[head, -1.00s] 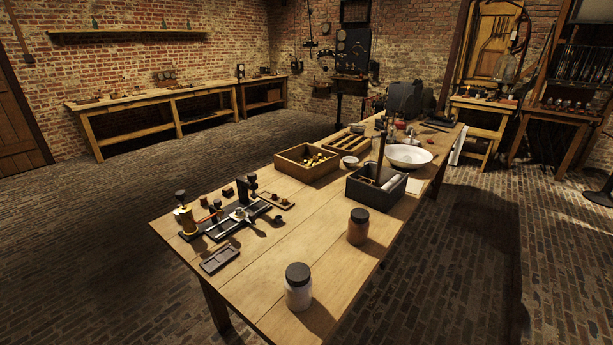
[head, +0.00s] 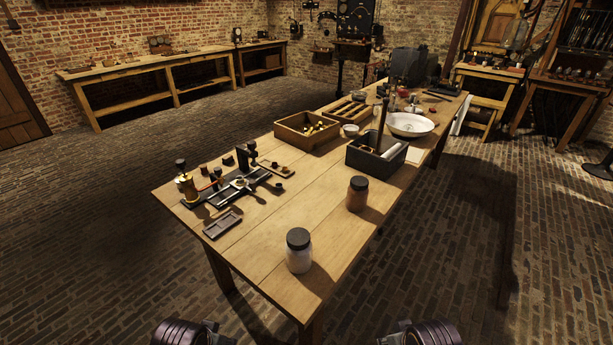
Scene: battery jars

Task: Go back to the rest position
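In the head view, a glass jar with a black lid and pale contents (head: 299,252) stands upright near the front edge of the long wooden table (head: 262,262). A second black-lidded jar with brown contents (head: 357,195) stands upright behind it to the right. A dark apparatus with a brass cylinder (head: 188,187) stands at the table's left end. Rounded dark parts of my two arms show at the bottom edge, left and right, apart from the table and jars. Neither gripper's fingers can be seen.
A small dark tray (head: 222,224) lies near the left edge. A wooden box (head: 308,132), a black open box (head: 376,153) and a white basin (head: 410,124) stand farther back. The brick floor (head: 110,265) in front and at left is clear.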

